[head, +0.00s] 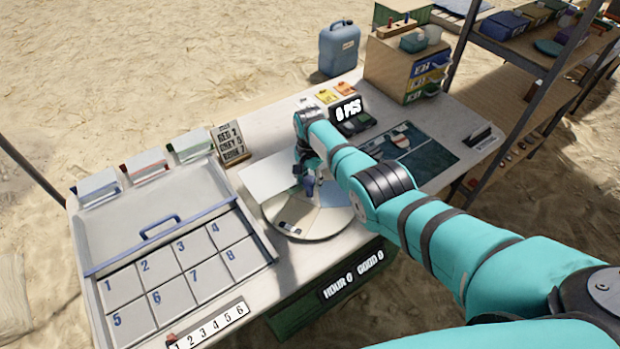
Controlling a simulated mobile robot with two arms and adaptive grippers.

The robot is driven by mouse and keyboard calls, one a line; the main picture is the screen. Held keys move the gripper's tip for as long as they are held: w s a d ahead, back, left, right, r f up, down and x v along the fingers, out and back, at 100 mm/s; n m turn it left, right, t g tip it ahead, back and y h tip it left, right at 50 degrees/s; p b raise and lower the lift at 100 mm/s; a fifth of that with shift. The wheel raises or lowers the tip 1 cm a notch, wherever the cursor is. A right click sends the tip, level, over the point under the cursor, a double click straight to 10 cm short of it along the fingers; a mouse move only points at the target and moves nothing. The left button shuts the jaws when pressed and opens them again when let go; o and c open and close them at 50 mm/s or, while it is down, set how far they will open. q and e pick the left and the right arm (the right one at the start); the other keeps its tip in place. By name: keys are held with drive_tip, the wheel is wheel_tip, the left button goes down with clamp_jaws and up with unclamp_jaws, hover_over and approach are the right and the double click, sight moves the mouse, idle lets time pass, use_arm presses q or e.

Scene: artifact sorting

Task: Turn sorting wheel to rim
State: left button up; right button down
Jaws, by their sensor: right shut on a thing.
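The sorting wheel (322,222) is a pale round disc with sectors of differing shade, near the middle of the worktable. My right arm reaches in from the lower right and hides its back and right part. My right gripper (311,178) points down over the wheel. It is shut on a small dark blue part (309,187) that looks like the wheel's knob, though the contact is partly hidden. A white panel (270,180) stands just behind and left of the wheel. My left gripper is not in view.
A grey tray (150,215) with numbered cells and a blue handle (160,227) fills the table's left. A dark mat (425,150) lies right of my arm. A drawer box (405,65), blue canister (340,48) and shelf rack (545,60) stand behind.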

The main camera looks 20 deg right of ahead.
drive_tip(key=shift+w+m, duration=0.1)
drive_tip(key=shift+m, duration=5.9)
drive_tip(key=c, duration=0.8)
unclamp_jaws()
wheel_tip(320, 180, up, 12)
